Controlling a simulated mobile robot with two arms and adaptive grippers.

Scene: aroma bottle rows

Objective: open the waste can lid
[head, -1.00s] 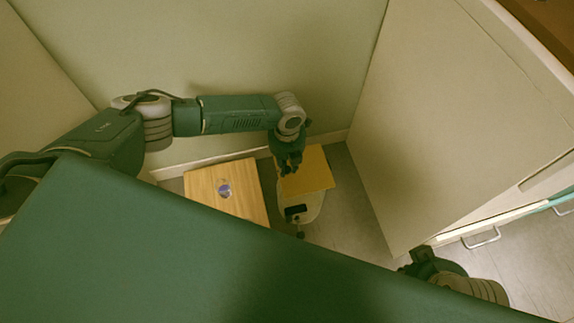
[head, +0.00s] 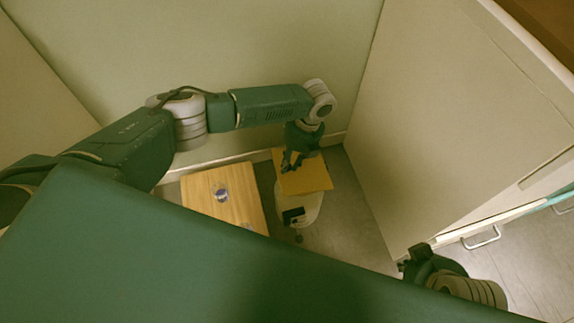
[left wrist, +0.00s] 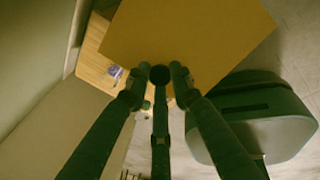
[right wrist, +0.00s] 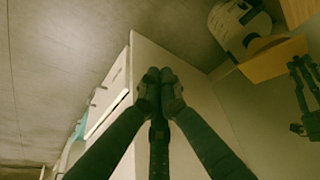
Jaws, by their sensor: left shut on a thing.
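The waste can (head: 310,210) is pale and rounded, with a black part at its front. It also shows in the left wrist view (left wrist: 285,135) and the right wrist view (right wrist: 228,30). A flat yellow board (head: 311,181), seemingly its lid, covers much of it in the head view and fills the upper left wrist view (left wrist: 190,35). Whether the board touches the can I cannot tell. My left gripper (head: 291,163) is over the board, shut on a dark round knob (left wrist: 160,74). My right gripper (head: 405,268) is far right of the can, its fingertips (right wrist: 159,76) together and empty.
A low wooden table (head: 207,198) with a small purple-and-white item (head: 221,194) stands left of the can. Walls close in behind, and a cabinet (head: 450,110) stands at the right. Floor shows between can and cabinet. My green body hides the foreground.

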